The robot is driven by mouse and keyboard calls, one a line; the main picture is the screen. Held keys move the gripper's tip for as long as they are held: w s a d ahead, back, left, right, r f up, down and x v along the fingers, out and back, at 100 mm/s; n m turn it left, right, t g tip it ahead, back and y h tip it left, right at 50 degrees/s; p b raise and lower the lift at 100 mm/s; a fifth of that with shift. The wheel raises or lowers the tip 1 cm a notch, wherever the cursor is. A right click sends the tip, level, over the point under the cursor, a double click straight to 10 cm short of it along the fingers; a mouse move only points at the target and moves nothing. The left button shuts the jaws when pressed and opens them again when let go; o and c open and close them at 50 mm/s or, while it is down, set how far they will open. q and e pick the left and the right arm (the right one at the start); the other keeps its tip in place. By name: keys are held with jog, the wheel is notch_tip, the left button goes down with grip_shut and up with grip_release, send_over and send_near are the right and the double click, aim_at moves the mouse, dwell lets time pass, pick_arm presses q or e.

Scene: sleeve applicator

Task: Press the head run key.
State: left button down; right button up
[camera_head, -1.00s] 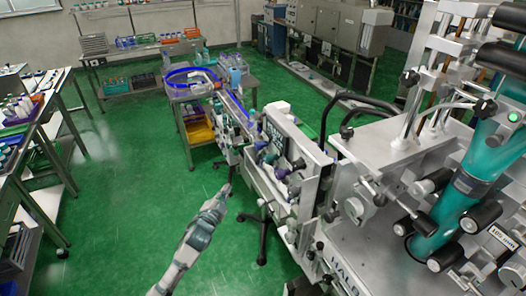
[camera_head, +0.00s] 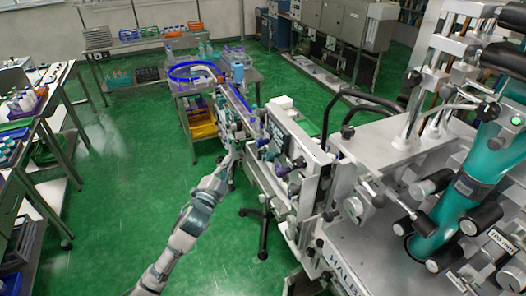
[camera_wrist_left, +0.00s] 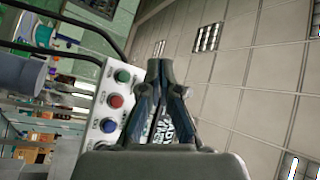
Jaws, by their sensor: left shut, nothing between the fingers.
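A pale control panel (camera_wrist_left: 98,128) shows in the left wrist view, left of and partly behind my fingers. My right gripper is not in view.
The sleeve applicator (camera_head: 375,150) fills the right side, with a teal cylinder (camera_head: 462,205) and black rollers. A conveyor (camera_head: 236,103) leads to a blue round table (camera_head: 193,76) behind. A bench (camera_head: 25,125) stands left.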

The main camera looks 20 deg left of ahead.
aim_at(265, 150)
pick_arm(q)
jog(key=w+d, duration=0.5)
jog(key=w, duration=0.1)
jog(key=shift+w+d, duration=0.25)
jog(key=shift+d, duration=0.15)
jog(key=shift+w+d, duration=0.1)
dwell(1.2)
jog(key=shift+w+d+r+p, duration=0.1)
jog(key=shift+w+d+p, duration=0.1)
jog(key=shift+p, duration=0.15)
